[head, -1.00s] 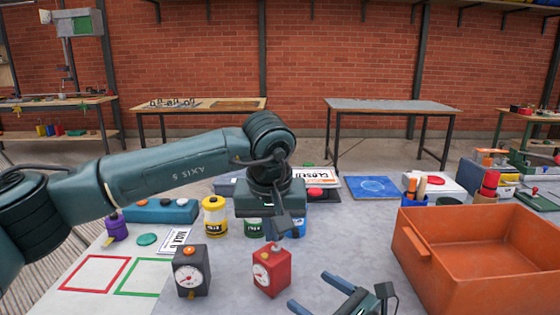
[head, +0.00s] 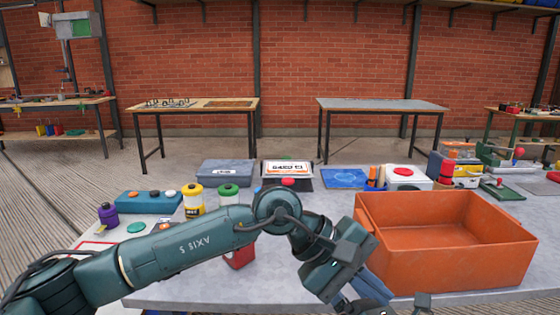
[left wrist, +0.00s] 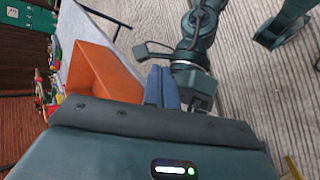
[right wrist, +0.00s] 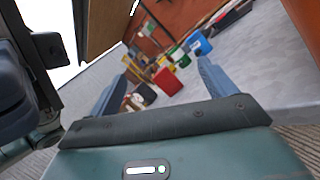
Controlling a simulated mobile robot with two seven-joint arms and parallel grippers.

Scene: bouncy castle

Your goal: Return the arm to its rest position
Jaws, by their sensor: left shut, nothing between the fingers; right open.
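My left arm crosses low over the front of the grey table (head: 320,215) in the head view. Its gripper (head: 375,287) hangs in front of the orange bin, by the table's near edge. In the left wrist view the blue fingers (left wrist: 162,72) are together with nothing between them. My right gripper (right wrist: 160,78) is open and empty in the right wrist view, its fingers wide apart and facing the tabletop. In the head view it is mostly hidden at the bottom edge, behind the left gripper.
The orange bin (head: 450,267) stands close right of my left gripper. A red timer box (head: 240,258) is partly hidden behind my left arm. Yellow (head: 194,203) and green-topped (head: 228,194) canisters, a purple bottle (head: 107,214) and a blue button box (head: 150,202) stand behind the arm.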

